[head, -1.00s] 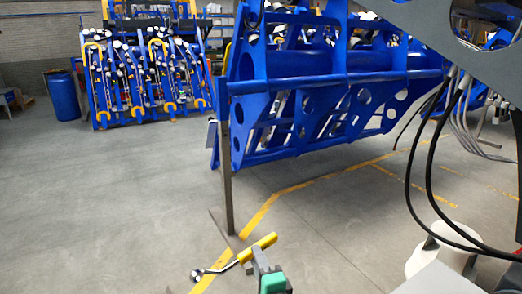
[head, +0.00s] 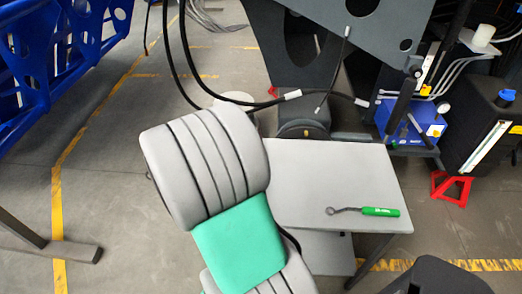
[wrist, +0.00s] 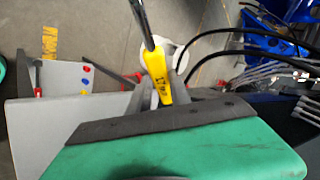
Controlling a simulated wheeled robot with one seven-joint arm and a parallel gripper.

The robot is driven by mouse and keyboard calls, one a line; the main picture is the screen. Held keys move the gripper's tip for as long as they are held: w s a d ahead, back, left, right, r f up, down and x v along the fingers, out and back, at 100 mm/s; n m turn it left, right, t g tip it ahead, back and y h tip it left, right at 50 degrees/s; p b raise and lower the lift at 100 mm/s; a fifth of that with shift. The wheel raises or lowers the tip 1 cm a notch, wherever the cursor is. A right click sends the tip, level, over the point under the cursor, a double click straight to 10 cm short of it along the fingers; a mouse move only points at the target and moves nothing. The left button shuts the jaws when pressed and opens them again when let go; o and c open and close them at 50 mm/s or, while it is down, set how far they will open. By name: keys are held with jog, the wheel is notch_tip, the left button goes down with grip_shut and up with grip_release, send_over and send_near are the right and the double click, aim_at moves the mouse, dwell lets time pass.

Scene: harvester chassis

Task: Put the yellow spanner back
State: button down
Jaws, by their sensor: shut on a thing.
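The yellow spanner (wrist: 155,68) is in my gripper (wrist: 175,92), seen in the wrist view. The jaws are shut on its yellow handle, and its dark metal shaft points up and out of the picture's top. The spanner's far end is out of view. In the head view my grey and green arm hides the gripper and the yellow spanner. A green-handled spanner (head: 366,211) lies on the grey table (head: 310,170), to the right of my arm.
Black hoses (head: 180,60) hang from the grey machine frame (head: 330,20) behind the table. A blue box (head: 410,125) and a red stand (head: 452,188) are on the floor at right. A blue chassis (head: 50,60) stands at upper left. Floor at left is mostly clear.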

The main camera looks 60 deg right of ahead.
jog(key=s+d+f+m+g+y+p, duration=0.2)
jog(key=s+d+g, duration=0.3)
jog(key=s, duration=0.7)
jog(key=s+d+f+m+g+y+p, duration=0.2)
jog(key=s+d+m+g+y+p, duration=0.1)
jog(key=s+d, duration=0.6)
jog(key=s+m+g+p, duration=0.1)
jog(key=s+g, duration=0.1)
jog(key=s, duration=0.1)
jog(key=shift+s+d+f+m+g+p, duration=0.15)
jog(key=shift+d+f+m+g+p, duration=0.1)
jog(key=shift+f+m+g+p, duration=0.15)
jog(key=shift+b, duration=0.55)
notch_tip(320, 180, down, 8)
jog(key=b, duration=0.7)
jog(key=shift+r, duration=0.2)
jog(key=c, duration=1.1)
grip_release()
